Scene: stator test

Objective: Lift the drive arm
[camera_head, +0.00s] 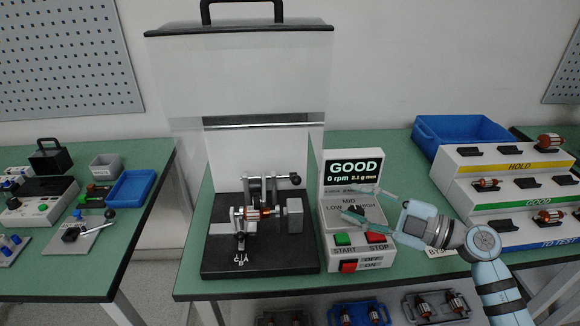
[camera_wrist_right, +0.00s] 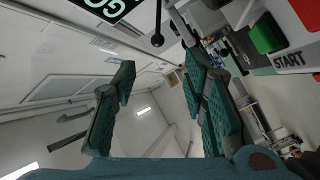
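The test machine's black base (camera_head: 260,262) carries a metal fixture with a copper-wound rotor (camera_head: 260,212) lying across it. Behind the rotor, a grey bar ending in a black ball knob (camera_head: 294,180) looks like the drive arm; it lies low over the fixture. My right gripper (camera_head: 362,204) is open and empty, in front of the control panel and to the right of the fixture, apart from the knob. In the right wrist view its two teal fingers (camera_wrist_right: 160,100) are spread with nothing between them. A black ball on a rod (camera_wrist_right: 157,40) shows beyond them. My left gripper is out of view.
The control panel (camera_head: 350,166) reads GOOD, 0 rpm, with START and STOP buttons close to my right gripper. The clear hood (camera_head: 240,90) is raised above the fixture. A tiered rack (camera_head: 500,160) with rotors and a blue bin (camera_head: 460,131) stand right. Another table is left.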

